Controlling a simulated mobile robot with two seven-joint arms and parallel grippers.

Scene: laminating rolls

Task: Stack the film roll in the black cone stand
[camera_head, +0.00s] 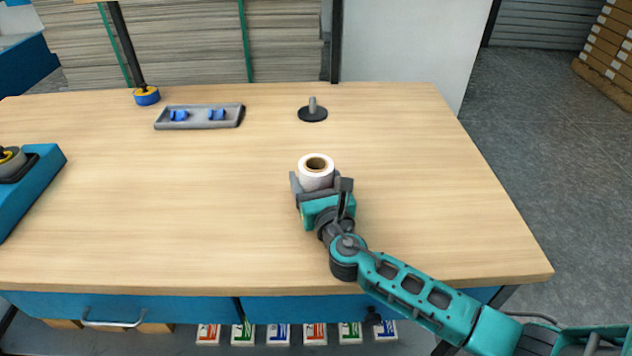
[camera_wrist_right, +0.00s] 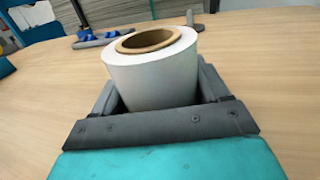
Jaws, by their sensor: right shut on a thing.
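The white film roll (camera_head: 316,173) stands upright with its brown core facing up, near the middle of the table. My right gripper (camera_head: 316,180) is shut on the roll, with one finger on each side of it. The right wrist view also shows the film roll (camera_wrist_right: 152,75) between the fingers of my right gripper (camera_wrist_right: 158,100). Whether the roll touches the table is hard to tell. The black cone stand (camera_head: 313,112) is farther back, a flat round base with a grey upright post, with nothing on it. My left gripper is not in view.
A grey tray (camera_head: 199,124) with blue pieces lies left of the stand. A blue and yellow roll (camera_head: 146,96) sits at the back left edge. A blue device (camera_head: 30,185) stands at the far left. The table (camera_head: 420,180) is clear between roll and stand.

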